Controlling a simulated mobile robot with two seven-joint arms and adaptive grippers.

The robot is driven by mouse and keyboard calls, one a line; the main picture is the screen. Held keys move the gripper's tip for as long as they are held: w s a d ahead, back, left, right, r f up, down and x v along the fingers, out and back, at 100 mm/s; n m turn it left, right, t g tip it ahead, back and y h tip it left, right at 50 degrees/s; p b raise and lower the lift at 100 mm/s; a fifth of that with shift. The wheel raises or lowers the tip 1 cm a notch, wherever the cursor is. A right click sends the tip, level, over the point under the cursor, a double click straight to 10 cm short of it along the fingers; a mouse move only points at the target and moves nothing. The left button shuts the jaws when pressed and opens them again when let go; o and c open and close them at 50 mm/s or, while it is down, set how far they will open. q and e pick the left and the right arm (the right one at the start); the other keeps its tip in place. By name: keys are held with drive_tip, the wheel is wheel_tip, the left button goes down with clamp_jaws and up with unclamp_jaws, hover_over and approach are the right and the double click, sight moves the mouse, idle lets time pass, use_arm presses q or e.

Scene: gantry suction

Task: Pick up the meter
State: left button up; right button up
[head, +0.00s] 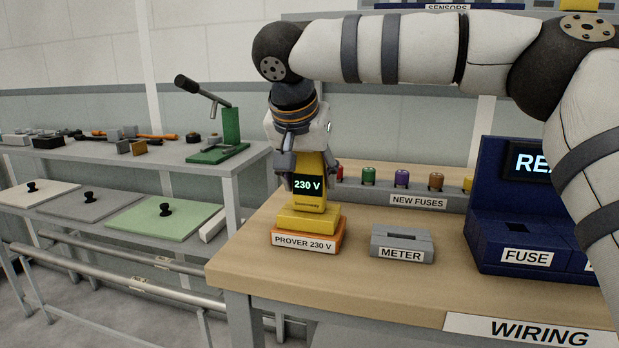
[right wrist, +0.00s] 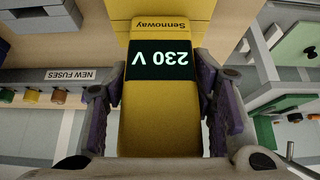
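The meter (head: 309,193) is yellow with a dark display reading 230 V. It stands upright on the yellow and orange prover (head: 304,239), labelled PROVER 230 V. In the right wrist view the meter (right wrist: 160,125) fills the middle, its display upside down. My right gripper (head: 308,170) comes down from above with its fingers on both sides of the meter. In the right wrist view the fingertips of this gripper (right wrist: 162,75) appear to press against its sides near the display. My left gripper is out of view.
A grey holder (head: 401,244) labelled METER stands empty to the right. Behind it is the NEW FUSES rack (head: 418,201); a blue fuse unit (head: 521,225) is at the right. A side bench (head: 110,160) with a green press and tools is at the left. The wooden bench front is clear.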

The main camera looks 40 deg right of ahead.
drive_tip(key=c, duration=0.7)
drive_tip(key=shift+r, duration=0.15)
